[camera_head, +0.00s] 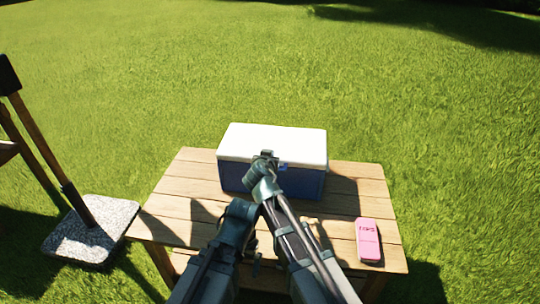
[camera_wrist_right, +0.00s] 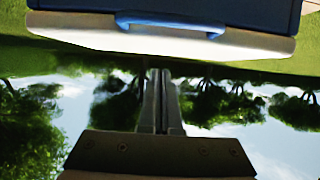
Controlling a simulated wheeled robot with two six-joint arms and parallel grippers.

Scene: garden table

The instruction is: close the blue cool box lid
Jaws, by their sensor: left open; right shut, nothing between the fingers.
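The blue cool box (camera_head: 300,183) stands near the back of the wooden table. Its white lid (camera_head: 275,140) lies flat and level on the body and looks shut. The right wrist view shows the white lid (camera_wrist_right: 120,38) upside down against the blue body, with a blue handle (camera_wrist_right: 170,19) at the front. My right gripper (camera_wrist_right: 158,75) is shut and empty, its fingers pointing towards the lid. In the head view my right arm reaches to the box front and hides part of it. My left gripper (camera_head: 252,243) is open, low over the table before the box, partly hidden by the arms.
A pink phone-like object (camera_head: 368,240) lies at the table's right front. The wooden table (camera_head: 170,205) is bare on the left. A wooden post on a speckled stone base (camera_head: 75,245) stands left of the table. Grass surrounds everything.

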